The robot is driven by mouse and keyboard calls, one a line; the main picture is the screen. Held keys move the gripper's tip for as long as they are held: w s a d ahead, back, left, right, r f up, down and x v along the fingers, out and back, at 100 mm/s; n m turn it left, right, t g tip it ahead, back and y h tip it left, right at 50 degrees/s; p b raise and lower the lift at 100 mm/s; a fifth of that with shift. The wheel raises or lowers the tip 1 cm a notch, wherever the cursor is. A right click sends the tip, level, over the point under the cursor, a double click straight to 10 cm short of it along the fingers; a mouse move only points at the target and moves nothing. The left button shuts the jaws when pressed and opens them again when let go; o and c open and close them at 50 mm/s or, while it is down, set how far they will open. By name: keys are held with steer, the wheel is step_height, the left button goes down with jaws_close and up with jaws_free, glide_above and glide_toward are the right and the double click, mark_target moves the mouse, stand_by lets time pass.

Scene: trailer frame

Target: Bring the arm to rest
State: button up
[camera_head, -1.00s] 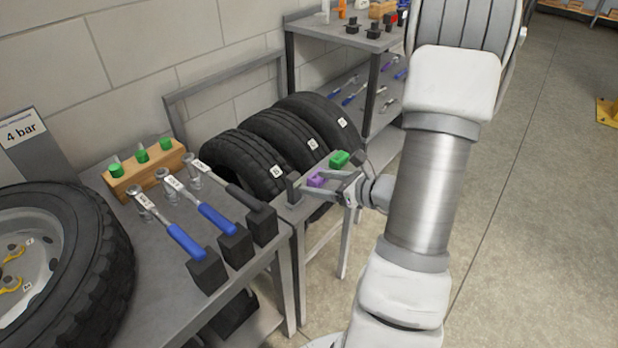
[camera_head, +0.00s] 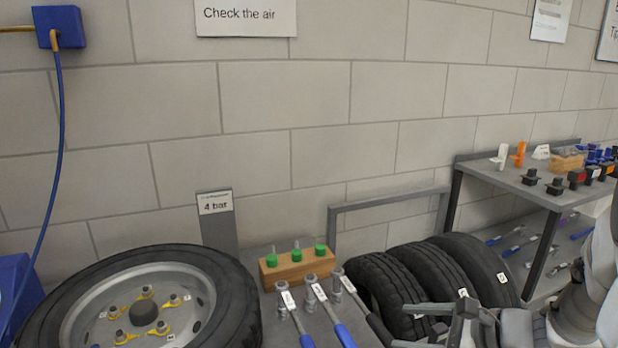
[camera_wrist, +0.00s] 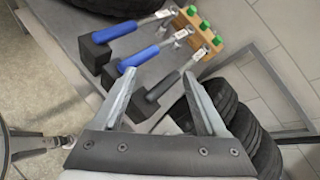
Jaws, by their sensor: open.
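My gripper (camera_head: 402,326) shows at the lower right of the head view, its fingers spread and pointing left, in front of the row of tyres. In the wrist view my gripper (camera_wrist: 159,74) is open, with nothing held between the fingers. Beyond the fingertips in that view lies a torque wrench with a black handle (camera_wrist: 165,86); I cannot tell how far off it is. My arm comes in from the right edge of the head view and is mostly cut off there.
A wheel (camera_head: 232,315) lies at lower left beside a "4 bar" sign (camera_head: 215,204). A wooden block (camera_head: 290,272) with green-topped sockets and several torque wrenches (camera_head: 340,328) are on the bench. Tyres (camera_head: 478,262) stand right of them. A shelf table (camera_head: 510,177) holds small parts.

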steer(key=s+a+r+n+g+h, duration=0.5)
steer(key=s+a+r+n, duration=0.35)
steer(key=s+n, duration=0.55)
steer(key=s+d+n+t+h, duration=0.15)
steer(key=d+n+h, duration=0.25)
steer(key=n, duration=0.4)
step_height(320, 180, up, 17)
steer(key=p, duration=1.6)
steer(key=shift+w+t, duration=0.15)
steer(key=shift+t, duration=0.3)
